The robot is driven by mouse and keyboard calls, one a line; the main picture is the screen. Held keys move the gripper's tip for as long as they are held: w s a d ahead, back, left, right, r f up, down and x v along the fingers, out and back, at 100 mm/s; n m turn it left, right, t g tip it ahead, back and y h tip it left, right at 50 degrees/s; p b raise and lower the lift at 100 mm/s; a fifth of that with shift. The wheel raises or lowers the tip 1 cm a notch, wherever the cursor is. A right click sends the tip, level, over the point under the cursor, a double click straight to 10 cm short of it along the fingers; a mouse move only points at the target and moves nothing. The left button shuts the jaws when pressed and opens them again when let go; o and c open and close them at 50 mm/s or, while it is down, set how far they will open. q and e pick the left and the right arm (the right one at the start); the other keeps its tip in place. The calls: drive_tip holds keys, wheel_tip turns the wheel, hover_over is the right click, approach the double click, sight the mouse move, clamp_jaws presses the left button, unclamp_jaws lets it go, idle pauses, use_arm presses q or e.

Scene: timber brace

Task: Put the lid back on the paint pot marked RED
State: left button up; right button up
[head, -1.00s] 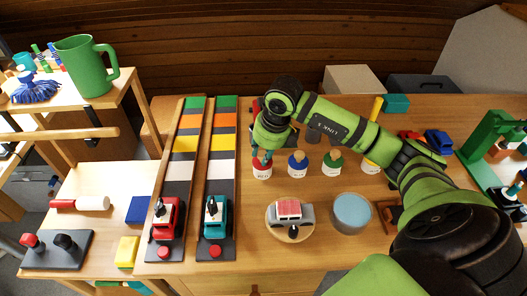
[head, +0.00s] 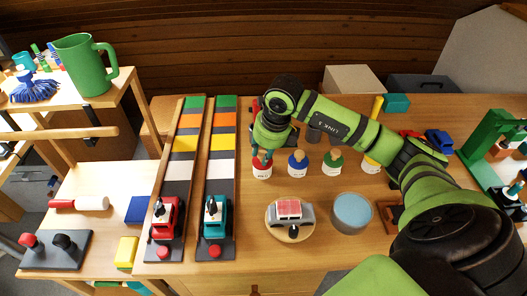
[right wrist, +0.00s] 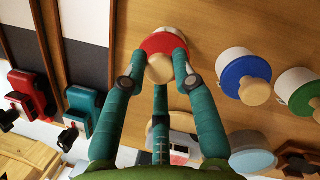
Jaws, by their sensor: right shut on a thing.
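The red lid (right wrist: 163,43) with its round wooden knob (right wrist: 160,69) is between the teal fingers of my right gripper (right wrist: 158,62), which is shut on it. In the head view, the right gripper (head: 261,157) points down over the white paint pot (head: 262,172) at the left end of the pot row. The red lid (head: 262,163) is at the pot's top, and the pot's white rim (right wrist: 168,31) shows behind it in the wrist view. I cannot tell whether the lid is fully seated. My left gripper is not in view.
A blue-lidded pot (head: 297,168) and a green-lidded pot (head: 332,168) stand close on the right, with a yellow-topped one (head: 371,165) beyond. Two striped tracks (head: 220,165) lie left.

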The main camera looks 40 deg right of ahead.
drive_tip(key=shift+f+b, duration=0.15)
drive_tip(key=shift+b, duration=0.2)
idle(1.1)
drive_tip(key=o, duration=1.5)
drive_tip(key=shift+r+p, duration=2.3)
drive_tip(key=shift+r, duration=1.25)
clamp_jaws()
